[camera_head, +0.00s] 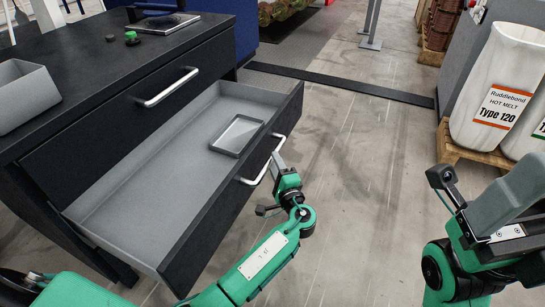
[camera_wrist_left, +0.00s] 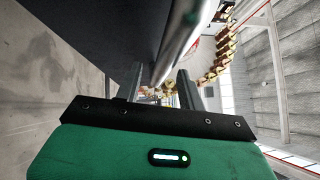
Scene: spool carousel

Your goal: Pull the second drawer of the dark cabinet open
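The dark cabinet (camera_head: 85,150) stands at the left of the head view. Its second drawer (camera_head: 150,170) is pulled well out, and its grey inside shows. A silver bar handle (camera_head: 258,172) is on that drawer's dark front.
The top drawer (camera_head: 120,115) is shut. A small grey tray (camera_head: 238,135) lies in the open drawer. A grey bin (camera_head: 25,95) and small items are on the cabinet top. White sacks (camera_head: 497,85) stand on a pallet at right. The floor between is clear.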

